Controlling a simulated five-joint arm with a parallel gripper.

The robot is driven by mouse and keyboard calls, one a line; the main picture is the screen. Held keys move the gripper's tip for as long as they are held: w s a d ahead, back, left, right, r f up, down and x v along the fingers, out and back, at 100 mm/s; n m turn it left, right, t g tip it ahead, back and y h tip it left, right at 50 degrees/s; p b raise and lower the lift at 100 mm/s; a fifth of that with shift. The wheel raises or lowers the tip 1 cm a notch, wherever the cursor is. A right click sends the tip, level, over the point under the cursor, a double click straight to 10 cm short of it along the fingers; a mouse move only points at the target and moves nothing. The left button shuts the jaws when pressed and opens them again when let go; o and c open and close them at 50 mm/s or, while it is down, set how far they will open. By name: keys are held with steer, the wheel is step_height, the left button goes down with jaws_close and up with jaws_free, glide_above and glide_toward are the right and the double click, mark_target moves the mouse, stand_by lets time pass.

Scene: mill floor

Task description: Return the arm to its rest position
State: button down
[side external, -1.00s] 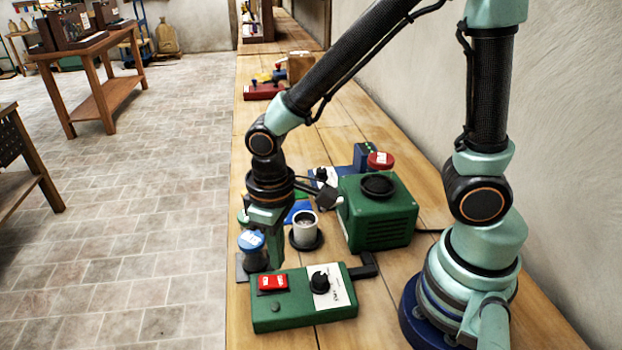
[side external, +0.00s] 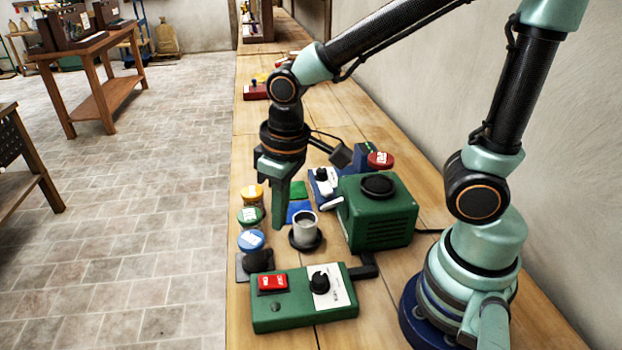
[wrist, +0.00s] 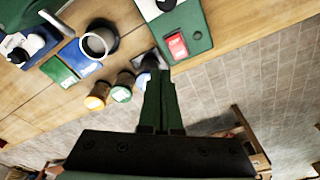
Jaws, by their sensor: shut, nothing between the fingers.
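My gripper (side external: 278,225) hangs upright in the side external view, its green fingers shut with nothing between them. It is above the bench, between the row of lidded jars and the grey cup (side external: 305,224) on its dark round base. In the wrist view the shut fingers (wrist: 158,80) point toward the blue-lidded jar. The green control box (side external: 304,299), with a red switch and black knob, lies nearer the camera, clear of my gripper. Jars with yellow (side external: 252,192), green (side external: 251,215) and blue (side external: 251,240) lids stand along the bench's left edge.
A green machine (side external: 378,222) with a black round top stands right of the cup. Behind it is a blue device with a red-lidded jar (side external: 380,160). Flat green and blue pads (side external: 298,208) lie behind the cup. The wall bounds the right side; open floor lies left.

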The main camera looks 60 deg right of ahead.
steer(key=d+r+m+t, duration=0.2)
steer(key=d+r+t, duration=0.2)
steer(key=d+r, duration=0.5)
steer(key=shift+s+d+r, duration=0.2)
steer(key=shift+s+d, duration=0.1)
steer(key=shift+d, duration=0.05)
stand_by(0.3)
